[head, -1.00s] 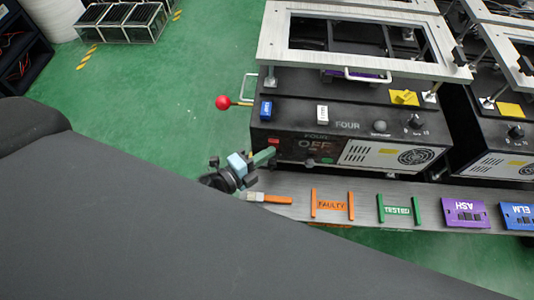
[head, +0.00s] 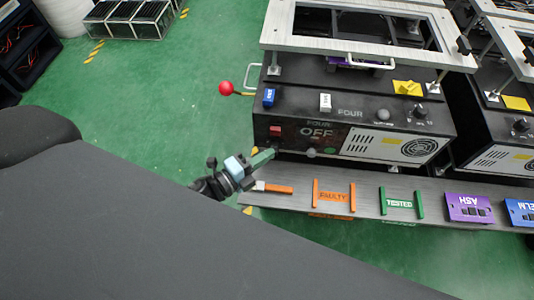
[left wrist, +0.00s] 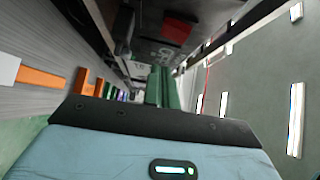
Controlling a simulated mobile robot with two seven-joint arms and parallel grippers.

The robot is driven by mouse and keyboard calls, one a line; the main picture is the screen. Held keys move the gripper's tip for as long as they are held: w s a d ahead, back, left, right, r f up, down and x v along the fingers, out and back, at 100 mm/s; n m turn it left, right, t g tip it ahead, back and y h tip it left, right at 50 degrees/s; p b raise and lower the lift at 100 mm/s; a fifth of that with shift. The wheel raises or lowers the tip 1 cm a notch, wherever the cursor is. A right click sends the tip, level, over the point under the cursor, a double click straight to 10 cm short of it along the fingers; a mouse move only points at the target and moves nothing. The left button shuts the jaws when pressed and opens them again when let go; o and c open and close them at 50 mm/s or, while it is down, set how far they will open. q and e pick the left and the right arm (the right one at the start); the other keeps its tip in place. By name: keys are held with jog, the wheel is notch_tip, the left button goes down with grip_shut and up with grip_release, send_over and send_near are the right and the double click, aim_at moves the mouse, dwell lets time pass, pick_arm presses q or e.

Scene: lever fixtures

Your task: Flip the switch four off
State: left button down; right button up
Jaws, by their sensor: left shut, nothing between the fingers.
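The machine labelled FOUR (head: 350,125) has a red switch (head: 275,131) at the left of its front face. The display beside the switch reads FOUR OFF (head: 317,132). My left gripper (head: 269,155), with green fingers, is shut and empty. In the head view its tips are just below the switch, near the machine's lower front edge. In the left wrist view the shut fingers (left wrist: 161,86) point toward the dark front panel, with the red switch (left wrist: 177,31) beyond them, apart from the tips. My right gripper is not in view.
A shelf in front of the machine holds an orange-handled tool (head: 280,190), FAULTY (head: 333,196) and TESTED (head: 400,204) markers and a purple ASH block (head: 468,208). A red ball knob (head: 226,88) sticks out at the machine's left. Green floor (head: 170,110) is open to the left.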

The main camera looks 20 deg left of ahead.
pick_arm(q)
jog(key=f+b+v, duration=0.1)
jog(key=v, duration=0.8)
jog(key=shift+a, duration=0.25)
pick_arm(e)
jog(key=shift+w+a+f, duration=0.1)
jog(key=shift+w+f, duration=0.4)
pick_arm(q)
jog(key=shift+s+f, duration=0.1)
jog(key=shift+f, duration=0.05)
